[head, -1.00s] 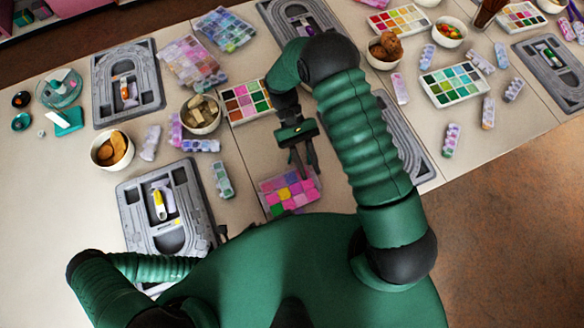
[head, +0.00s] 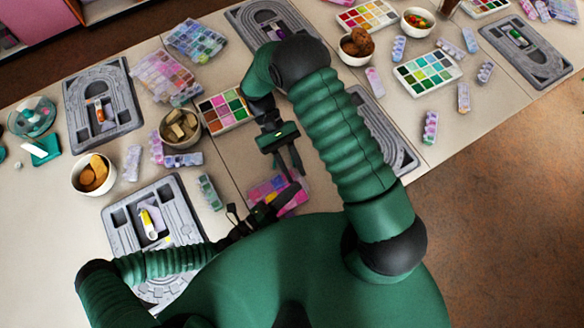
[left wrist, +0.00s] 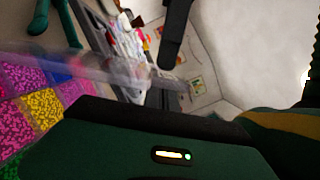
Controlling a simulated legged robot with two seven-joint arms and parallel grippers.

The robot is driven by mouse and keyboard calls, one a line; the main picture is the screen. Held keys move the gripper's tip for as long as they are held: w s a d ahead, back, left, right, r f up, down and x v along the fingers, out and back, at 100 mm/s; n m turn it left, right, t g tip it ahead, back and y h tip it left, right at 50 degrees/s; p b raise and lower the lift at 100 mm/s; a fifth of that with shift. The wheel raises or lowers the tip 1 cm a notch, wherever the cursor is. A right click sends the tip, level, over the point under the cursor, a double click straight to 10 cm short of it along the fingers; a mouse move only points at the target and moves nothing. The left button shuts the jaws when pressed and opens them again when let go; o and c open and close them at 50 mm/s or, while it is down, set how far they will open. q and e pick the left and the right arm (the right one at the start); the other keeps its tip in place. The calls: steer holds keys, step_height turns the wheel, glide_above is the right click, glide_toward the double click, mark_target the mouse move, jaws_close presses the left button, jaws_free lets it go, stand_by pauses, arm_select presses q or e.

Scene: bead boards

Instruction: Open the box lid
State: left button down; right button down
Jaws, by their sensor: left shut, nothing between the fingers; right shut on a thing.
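The bead box (head: 261,190), with pink, purple and other coloured compartments, lies near the table's front edge, partly covered by my grippers in the head view. In the left wrist view its bead compartments (left wrist: 42,104) fill the lower left, and a clear lid (left wrist: 95,68) stretches above them; how far it is raised I cannot tell. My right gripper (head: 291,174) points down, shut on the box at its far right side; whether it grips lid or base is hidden. My left gripper (head: 287,194) is shut and empty, reaching across the box's near right part.
A paint palette (head: 222,110) lies behind the box, and a grey tray (head: 115,225) lies to its left. A small bead strip (head: 209,192) sits between them. Bare table shows between the strip and the box.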

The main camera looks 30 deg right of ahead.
arm_select(q)
steer(key=shift+w+r+n, duration=0.5)
steer(key=shift+w+r, duration=0.15)
steer(key=shift+w, duration=0.2)
arm_select(e)
steer(key=shift+s, duration=0.1)
steer(key=c, duration=1.1)
jaws_free()
steer(key=shift+s, duration=0.1)
arm_select(q)
steer(key=shift+a, duration=0.1)
arm_select(e)
steer(key=shift+a, duration=0.1)
steer(key=v, duration=0.8)
arm_select(q)
steer(key=shift+w+r+n+p, duration=0.2)
steer(key=shift+n+p, duration=0.1)
steer(key=shift+p, duration=0.1)
arm_select(e)
steer(key=shift+s+d+r+m+t+y, duration=0.1)
steer(key=shift+s+d+r+t, duration=0.85)
steer(key=shift+t, duration=1.3)
steer(key=shift+s+d+r+m+t+y, duration=0.15)
steer(key=shift+s+r+t, duration=0.5)
steer(key=shift+r+t, duration=1.2)
steer(key=shift+s+d+r+m+t+y, duration=0.1)
steer(key=shift+s+d+r+t, duration=0.65)
steer(key=shift+t, duration=1.85)
